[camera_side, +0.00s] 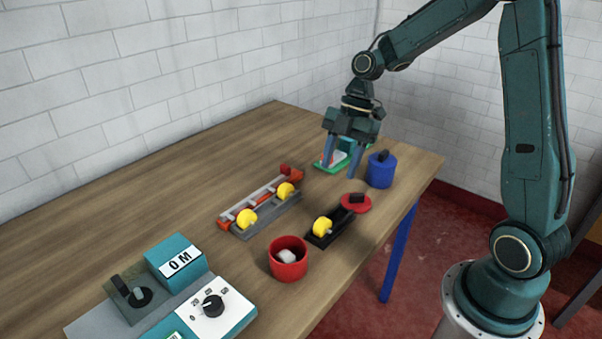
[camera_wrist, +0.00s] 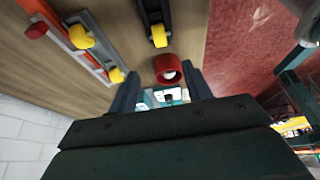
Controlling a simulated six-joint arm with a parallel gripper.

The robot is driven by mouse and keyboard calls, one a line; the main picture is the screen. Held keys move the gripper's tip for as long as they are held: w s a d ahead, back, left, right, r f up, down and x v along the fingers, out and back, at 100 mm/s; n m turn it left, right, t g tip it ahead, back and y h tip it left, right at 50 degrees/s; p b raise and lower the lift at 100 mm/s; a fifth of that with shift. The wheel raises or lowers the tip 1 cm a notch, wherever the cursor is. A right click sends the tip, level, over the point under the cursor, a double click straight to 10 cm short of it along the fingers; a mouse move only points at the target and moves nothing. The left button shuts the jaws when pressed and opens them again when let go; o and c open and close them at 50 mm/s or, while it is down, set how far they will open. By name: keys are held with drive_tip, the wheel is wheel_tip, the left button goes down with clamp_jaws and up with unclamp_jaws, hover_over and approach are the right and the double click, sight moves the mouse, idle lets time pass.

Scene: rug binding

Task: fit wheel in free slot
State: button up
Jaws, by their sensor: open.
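A yellow wheel (camera_side: 322,226) sits on a small black holder (camera_side: 316,240) near the table's right side; the wheel also shows in the wrist view (camera_wrist: 158,36). Two more yellow wheels, one nearer (camera_side: 247,217) and one farther (camera_side: 285,191), sit on a long grey and orange-red rail fixture (camera_side: 268,215). I cannot make out an empty slot on it. My gripper (camera_side: 340,171) points down over the far end of the table, beyond the fixtures, with its fingers apart and nothing between them. In the wrist view my gripper (camera_wrist: 160,92) shows two spread fingers.
A green tray (camera_side: 322,164) with a pale item lies behind my fingers. A blue pot (camera_side: 381,172) stands beside them. A red lid (camera_side: 357,204) lies by the holder. A red cup (camera_side: 288,262) and teal control boxes (camera_side: 177,262) are nearer. The table's left side is clear.

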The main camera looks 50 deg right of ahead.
hover_over(323, 220)
drive_tip(key=d, duration=0.3)
wheel_tip(323, 220, down, 7)
drive_tip(key=shift+a+f, duration=0.15)
drive_tip(key=shift+a, duration=0.1)
drive_tip(key=shift+f, duration=0.1)
drive_tip(key=shift+x, duration=2.5)
drive_tip(key=c, duration=1.1)
